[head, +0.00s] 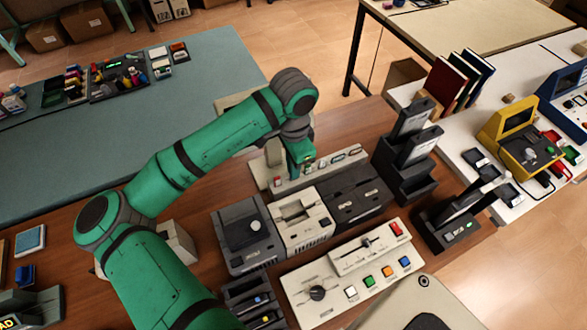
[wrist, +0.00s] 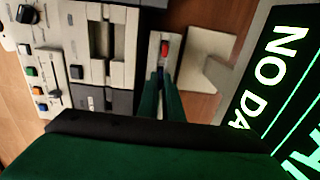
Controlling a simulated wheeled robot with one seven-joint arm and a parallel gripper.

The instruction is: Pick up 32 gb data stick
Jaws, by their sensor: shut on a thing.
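My gripper (head: 303,168) is over the cream slotted panel (head: 345,160) at the back of the brown table. In the wrist view my gripper (wrist: 163,78) has its two green fingers close together, pointing at this panel (wrist: 172,38). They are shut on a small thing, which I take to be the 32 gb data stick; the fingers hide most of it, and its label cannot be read. A small red piece (wrist: 164,48) shows just beyond the fingertips. I cannot tell whether the held thing is clear of the panel.
Grey and cream drive boxes (head: 302,218) stand in front of the panel, with a button console (head: 350,270) nearer. A black stepped stand (head: 405,160) is to the right.

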